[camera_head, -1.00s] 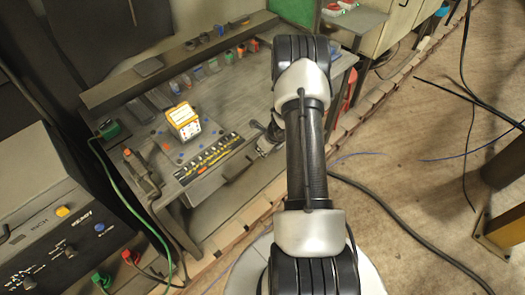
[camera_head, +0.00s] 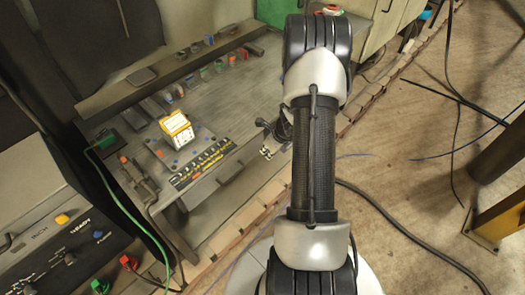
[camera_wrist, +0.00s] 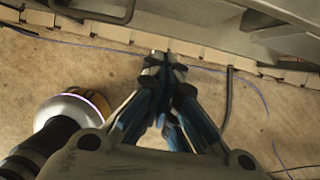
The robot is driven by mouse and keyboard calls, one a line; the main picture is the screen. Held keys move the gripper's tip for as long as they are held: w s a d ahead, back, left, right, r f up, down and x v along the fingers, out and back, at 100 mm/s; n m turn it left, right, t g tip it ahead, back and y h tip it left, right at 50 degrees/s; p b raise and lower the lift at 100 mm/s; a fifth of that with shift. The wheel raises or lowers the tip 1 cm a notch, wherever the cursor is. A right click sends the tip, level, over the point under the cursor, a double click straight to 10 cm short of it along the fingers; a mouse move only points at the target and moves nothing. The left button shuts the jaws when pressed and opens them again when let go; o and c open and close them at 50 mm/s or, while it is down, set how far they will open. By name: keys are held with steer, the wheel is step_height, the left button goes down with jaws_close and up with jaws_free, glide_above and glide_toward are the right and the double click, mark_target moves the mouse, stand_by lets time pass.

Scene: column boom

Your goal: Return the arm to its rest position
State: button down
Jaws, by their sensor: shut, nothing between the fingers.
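My arm runs up the middle of the head view, with a dark tube between two silver and black joints. My gripper (camera_wrist: 168,62) shows in the wrist view, with its blue-sided fingers brought together and nothing between them. It hangs over the bare floor, close to a row of bricks in that view.
A grey workbench (camera_head: 235,108) left of the arm carries an orange and white box (camera_head: 178,130) and a row of small cups. A control unit (camera_head: 50,225) with green and red plugs stands at lower left. Cables (camera_head: 395,215) lie on the floor at right. A yellow post base (camera_head: 497,222) stands there.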

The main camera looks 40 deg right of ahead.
steer(key=shift+r, duration=0.15)
steer(key=w+a+r+n+t+y, duration=0.1)
steer(key=w+a+r+n, duration=0.3)
steer(key=r, duration=0.3)
steer(key=w+a+r+n, duration=0.2)
steer(key=a+r+n, duration=0.2)
steer(key=a+r, duration=0.15)
steer(key=s+a+r+n+y+b, duration=0.1)
steer(key=s+a+r+n, duration=0.2)
steer(key=a+r+n, duration=0.75)
steer(key=s+a+r+n, duration=0.7)
steer(key=s+a, duration=0.1)
steer(key=a, duration=0.2)
steer(key=s+a+r+n+h+b, duration=0.1)
steer(key=s+a+r+n+h, duration=0.1)
steer(key=s+n, duration=0.8)
steer(key=shift+s+r+g, duration=0.4)
steer(key=shift+s, duration=0.85)
